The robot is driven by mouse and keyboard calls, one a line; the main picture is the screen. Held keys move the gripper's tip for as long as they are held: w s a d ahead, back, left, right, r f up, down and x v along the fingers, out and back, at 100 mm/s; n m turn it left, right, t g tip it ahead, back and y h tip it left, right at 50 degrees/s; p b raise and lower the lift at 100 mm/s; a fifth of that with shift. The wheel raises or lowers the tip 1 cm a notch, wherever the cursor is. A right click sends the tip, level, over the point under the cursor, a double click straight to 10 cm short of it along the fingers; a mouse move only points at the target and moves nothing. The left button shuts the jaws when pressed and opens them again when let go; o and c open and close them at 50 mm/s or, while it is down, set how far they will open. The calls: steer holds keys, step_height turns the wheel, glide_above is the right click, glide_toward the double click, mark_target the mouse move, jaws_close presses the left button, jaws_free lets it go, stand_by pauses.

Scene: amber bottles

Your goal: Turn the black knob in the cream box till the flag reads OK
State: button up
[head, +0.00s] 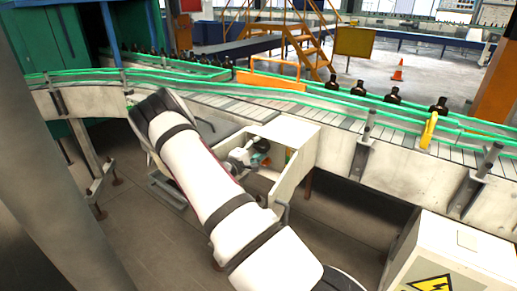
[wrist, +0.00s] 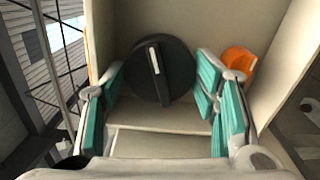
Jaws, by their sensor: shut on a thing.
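The cream box (head: 297,133) is open toward my arm and stands beside the conveyor in the head view. The black knob (wrist: 177,70) sits on its back wall in the wrist view, a round dial with a raised bar and a white line. The line stands nearly upright, tipped slightly left at the top. My gripper (wrist: 160,66) has its teal-padded fingers on either side of the knob and is shut on it. In the head view my gripper (head: 247,157) reaches into the box, and the knob cannot be made out. No flag lettering is readable.
An orange rounded piece (wrist: 238,61) sits right of the knob, close to my right finger. The box's side wall (wrist: 284,75) rises close on the right. The conveyor (head: 215,97) with green rails runs behind, carrying amber bottles (head: 392,95). A cabinet (head: 455,255) stands front right.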

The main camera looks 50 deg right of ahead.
steer(key=shift+a+f, duration=0.1)
steer(key=shift+f, duration=0.05)
steer(key=o, duration=0.9)
